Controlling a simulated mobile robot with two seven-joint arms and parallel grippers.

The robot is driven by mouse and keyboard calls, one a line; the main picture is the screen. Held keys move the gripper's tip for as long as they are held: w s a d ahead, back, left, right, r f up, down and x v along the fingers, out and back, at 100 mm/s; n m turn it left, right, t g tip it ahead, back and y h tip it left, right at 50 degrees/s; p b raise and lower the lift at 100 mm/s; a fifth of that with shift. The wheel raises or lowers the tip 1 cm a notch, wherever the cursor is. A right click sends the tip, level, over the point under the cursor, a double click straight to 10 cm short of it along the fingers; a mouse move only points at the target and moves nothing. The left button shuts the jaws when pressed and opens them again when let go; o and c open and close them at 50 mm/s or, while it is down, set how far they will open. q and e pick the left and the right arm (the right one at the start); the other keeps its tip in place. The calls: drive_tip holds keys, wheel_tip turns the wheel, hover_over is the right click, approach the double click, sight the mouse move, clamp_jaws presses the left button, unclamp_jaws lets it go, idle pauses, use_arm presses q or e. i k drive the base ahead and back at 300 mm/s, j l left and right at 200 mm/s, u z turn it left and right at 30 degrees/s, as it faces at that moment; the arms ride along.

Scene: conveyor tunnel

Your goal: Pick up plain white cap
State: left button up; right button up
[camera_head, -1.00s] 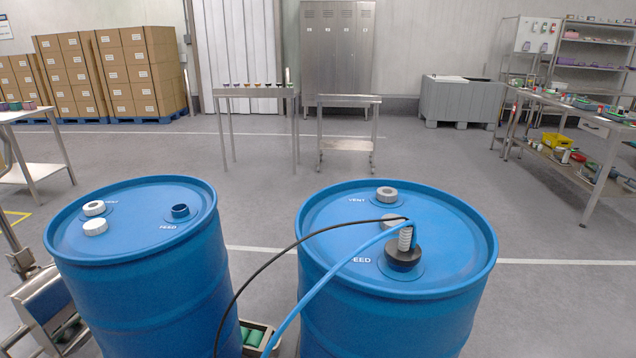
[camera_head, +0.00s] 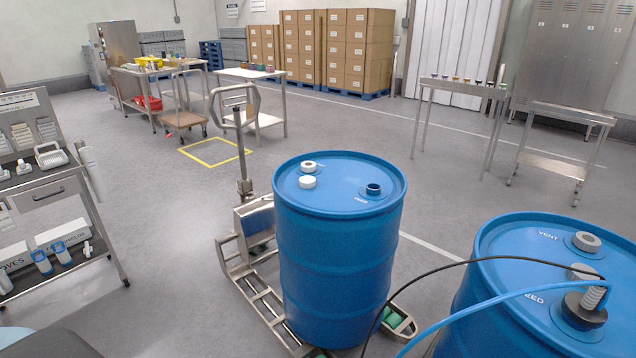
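A plain white cap (camera_head: 308,182) lies on top of the left blue drum (camera_head: 338,250), toward the front left of its lid. Just behind it is a grey-white ring-shaped fitting (camera_head: 309,166) at the vent, and to the right is an open dark blue feed opening (camera_head: 373,189). On the right blue drum (camera_head: 500,262) a grey cap (camera_head: 582,271) lies next to a black fitting (camera_head: 584,308) with hoses. Neither of my grippers is in view.
A pallet jack (camera_head: 243,215) stands at the left drum, its forks around the base. A shelf cart (camera_head: 50,190) with boxes and bottles stands at the left. Tables and stacked cartons (camera_head: 352,50) are at the back. Floor between cart and drum is clear. Hoses cross in front of the right drum.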

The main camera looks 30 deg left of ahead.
sight(307, 181)
drive_tip(key=j+z, duration=0.1)
drive_tip(key=z, duration=0.25)
drive_tip(key=j+z, duration=0.15)
drive_tip(key=z, duration=0.2)
drive_tip(key=j+z, duration=0.15)
drive_tip(key=z, duration=0.25)
drive_tip(key=k+j+z, duration=0.1)
drive_tip(key=j+z, duration=0.2)
drive_tip(key=k+j+z, duration=0.1)
drive_tip(key=j+z, duration=0.15)
drive_tip(key=j, duration=0.25)
drive_tip(key=k+j+z, duration=0.15)
drive_tip(key=j, duration=0.3)
drive_tip(key=k+j+z, duration=0.1)
drive_tip(key=k+j, duration=0.15)
drive_tip(key=j, duration=0.15)
drive_tip(key=k+j+z, duration=0.15)
drive_tip(key=j, duration=0.25)
drive_tip(key=k+j+z, duration=0.1)
drive_tip(key=k+j, duration=0.55)
drive_tip(key=j, duration=0.15)
drive_tip(key=k+j, duration=0.3)
drive_tip(key=j, duration=0.2)
drive_tip(key=k+j, duration=0.3)
drive_tip(key=j, duration=0.15)
